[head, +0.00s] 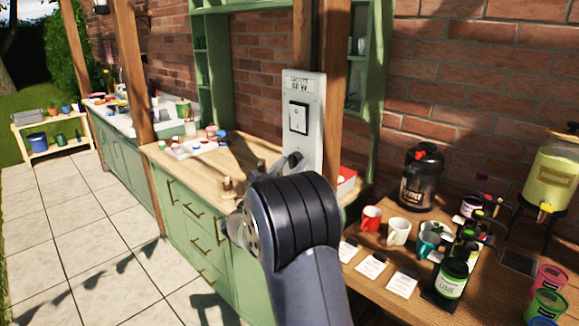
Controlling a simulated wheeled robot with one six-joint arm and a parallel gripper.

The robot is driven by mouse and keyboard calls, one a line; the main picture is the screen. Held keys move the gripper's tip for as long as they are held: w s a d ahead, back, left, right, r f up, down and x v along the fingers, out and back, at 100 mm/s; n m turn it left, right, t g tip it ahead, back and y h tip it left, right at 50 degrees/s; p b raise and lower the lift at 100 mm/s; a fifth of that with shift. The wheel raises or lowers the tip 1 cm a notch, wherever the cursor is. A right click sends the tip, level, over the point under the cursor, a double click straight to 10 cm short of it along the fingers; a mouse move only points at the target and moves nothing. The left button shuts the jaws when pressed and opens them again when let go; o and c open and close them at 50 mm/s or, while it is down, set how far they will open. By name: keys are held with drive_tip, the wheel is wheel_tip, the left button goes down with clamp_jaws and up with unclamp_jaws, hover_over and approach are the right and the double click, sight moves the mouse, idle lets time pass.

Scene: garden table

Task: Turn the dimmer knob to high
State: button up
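A pale grey switch panel (313,140) is fixed to the wooden post, with a printed label (299,84) at its top and a white rocker switch (298,118) in a black frame below.
A wooden counter (165,160) on green cabinets runs behind my arm. At right, a table holds a red mug (371,218), a white mug (398,231), a teal mug (428,244), a black urn (421,180) and a yellow drink dispenser (553,177). Tiled floor at left is clear.

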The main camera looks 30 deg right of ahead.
drive_tip(key=c, duration=0.9)
drive_tip(key=shift+o, duration=0.2)
